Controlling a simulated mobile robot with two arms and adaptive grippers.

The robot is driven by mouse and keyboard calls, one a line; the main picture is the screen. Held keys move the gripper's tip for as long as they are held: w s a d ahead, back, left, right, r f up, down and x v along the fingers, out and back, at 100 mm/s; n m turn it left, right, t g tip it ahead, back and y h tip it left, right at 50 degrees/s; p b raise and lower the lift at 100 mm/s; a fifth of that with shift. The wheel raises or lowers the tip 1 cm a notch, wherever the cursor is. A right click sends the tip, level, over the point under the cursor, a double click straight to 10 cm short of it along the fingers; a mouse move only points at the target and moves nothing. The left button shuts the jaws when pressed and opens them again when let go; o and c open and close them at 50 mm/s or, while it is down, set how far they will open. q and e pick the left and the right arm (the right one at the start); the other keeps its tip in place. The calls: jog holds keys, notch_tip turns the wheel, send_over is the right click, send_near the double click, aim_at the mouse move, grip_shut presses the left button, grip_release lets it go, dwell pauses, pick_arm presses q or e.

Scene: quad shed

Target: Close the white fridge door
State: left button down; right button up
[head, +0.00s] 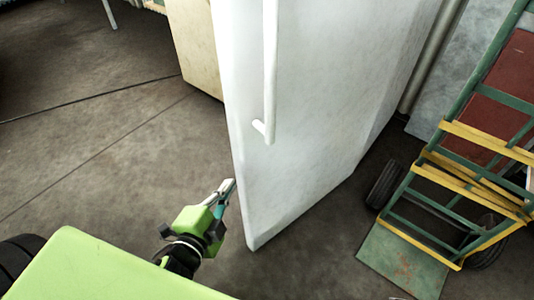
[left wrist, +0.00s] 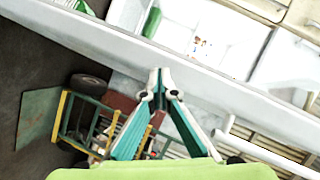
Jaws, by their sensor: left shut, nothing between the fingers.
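The white fridge door (head: 320,90) fills the middle of the head view, its outer face and long vertical handle (head: 270,70) toward me. It stands open: in the left wrist view the door's edge (left wrist: 110,45) runs diagonally, with white shelves or compartments (left wrist: 215,45) beyond it. The handle (left wrist: 265,150) shows at lower right there. My left gripper (head: 228,187) is shut and empty beside the door's lower left edge. Its fingertips (left wrist: 158,78) point toward that edge in the wrist view; I cannot tell whether they touch it. My right gripper is not in view.
A green and yellow hand truck (head: 460,180) with black wheels stands right of the door, its green toe plate (head: 403,262) on the floor. A cream panel (head: 195,45) is behind the door at left. The concrete floor (head: 100,140) at left is mostly clear.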

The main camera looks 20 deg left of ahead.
aim_at(266, 154)
pick_arm(q)
jog(key=s+d+r+m+t+h, duration=0.2)
jog(key=d+r+m+h, duration=0.35)
jog(key=d+m, duration=0.3)
jog(key=shift+h, duration=0.35)
jog(key=shift+w+a+f+p, duration=0.1)
jog(key=shift+w+a+p, duration=0.15)
jog(key=shift+w, duration=1.65)
jog(key=shift+w+a+p, duration=0.15)
jog(key=shift+w+a, duration=0.05)
jog(key=shift+w, duration=1.75)
jog(key=shift+w+a+f+p, duration=0.1)
jog(key=shift+w+a+p, duration=0.15)
jog(key=shift+w, duration=1.65)
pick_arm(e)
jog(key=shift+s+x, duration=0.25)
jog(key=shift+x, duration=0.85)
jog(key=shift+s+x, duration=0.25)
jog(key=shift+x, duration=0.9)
pick_arm(q)
jog(key=shift+a, duration=0.15)
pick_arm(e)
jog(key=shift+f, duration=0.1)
